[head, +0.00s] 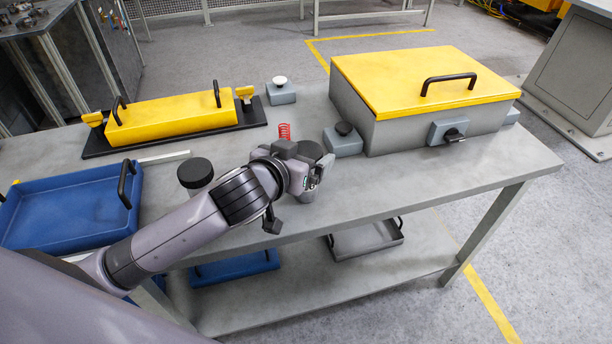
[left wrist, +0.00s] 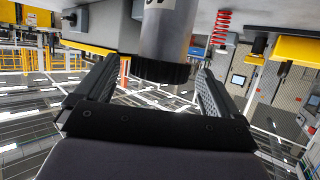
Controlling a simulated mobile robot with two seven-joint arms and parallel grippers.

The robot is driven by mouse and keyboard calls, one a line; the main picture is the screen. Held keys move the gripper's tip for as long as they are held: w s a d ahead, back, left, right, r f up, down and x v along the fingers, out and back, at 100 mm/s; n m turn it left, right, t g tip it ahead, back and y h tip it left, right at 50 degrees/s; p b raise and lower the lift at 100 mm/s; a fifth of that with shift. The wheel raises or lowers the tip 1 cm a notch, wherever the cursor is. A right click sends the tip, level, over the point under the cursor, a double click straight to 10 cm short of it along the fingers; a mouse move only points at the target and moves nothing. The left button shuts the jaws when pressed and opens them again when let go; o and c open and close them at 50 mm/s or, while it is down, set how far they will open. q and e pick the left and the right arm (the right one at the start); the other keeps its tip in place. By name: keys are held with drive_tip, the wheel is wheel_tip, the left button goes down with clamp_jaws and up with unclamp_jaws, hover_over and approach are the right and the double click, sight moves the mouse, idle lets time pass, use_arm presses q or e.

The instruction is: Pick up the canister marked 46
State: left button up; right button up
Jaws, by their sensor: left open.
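A grey canister with a black lid (head: 310,150) stands on the table, largely hidden behind my left gripper (head: 312,174) in the head view. In the left wrist view my left gripper (left wrist: 158,68) is open, and the grey canister (left wrist: 168,35) appears upside down between its fingertips, with visible gaps on both sides. Dark characters are cut off at the top edge there, so its number cannot be read. A second black-lidded canister (head: 195,172) stands left of the gripper, mostly hidden by my arm; no marking shows. My right gripper is not in view.
A red spring (head: 284,130) stands behind the gripper. A grey block with a black knob (head: 343,140) and a large yellow-lidded box (head: 425,85) are to its right. A yellow handled case (head: 170,117) and blue tray (head: 65,212) are left. The right front tabletop is clear.

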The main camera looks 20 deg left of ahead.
use_arm(q)
drive_tip(key=shift+x, duration=1)
drive_tip(key=c, duration=1.7)
drive_tip(key=shift+r, duration=0.1)
